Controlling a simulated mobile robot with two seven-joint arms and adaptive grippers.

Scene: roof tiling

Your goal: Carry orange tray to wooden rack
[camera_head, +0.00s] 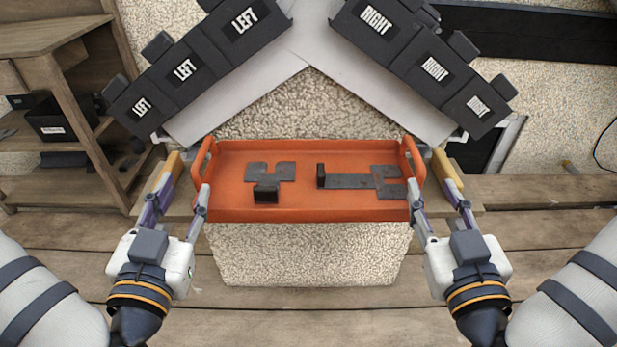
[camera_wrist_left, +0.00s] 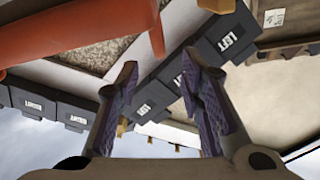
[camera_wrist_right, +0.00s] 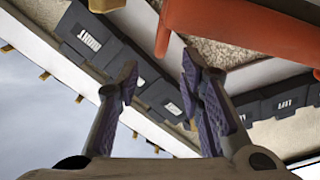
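The orange tray (camera_head: 310,207) is in the middle of the head view, with a raised handle at each short end. Two dark metal bracket pieces lie in it, one on the left (camera_head: 270,172) and one on the right (camera_head: 350,181). My left gripper (camera_head: 177,200) is open beside the left handle, and my right gripper (camera_head: 440,200) is open beside the right handle. Both wrist views show spread fingers with nothing between them; the tray's orange edge shows in the left wrist view (camera_wrist_left: 85,30) and right wrist view (camera_wrist_right: 240,25). The wooden rack (camera_head: 75,110) stands at the left.
Dark roof tiles marked LEFT (camera_head: 190,70) and RIGHT (camera_head: 425,70) line the sloping gable beyond the tray. A dark bin (camera_head: 55,125) sits in the rack. Wooden planks (camera_head: 300,310) run below, and a pebbled wall (camera_head: 310,255) shows under the tray.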

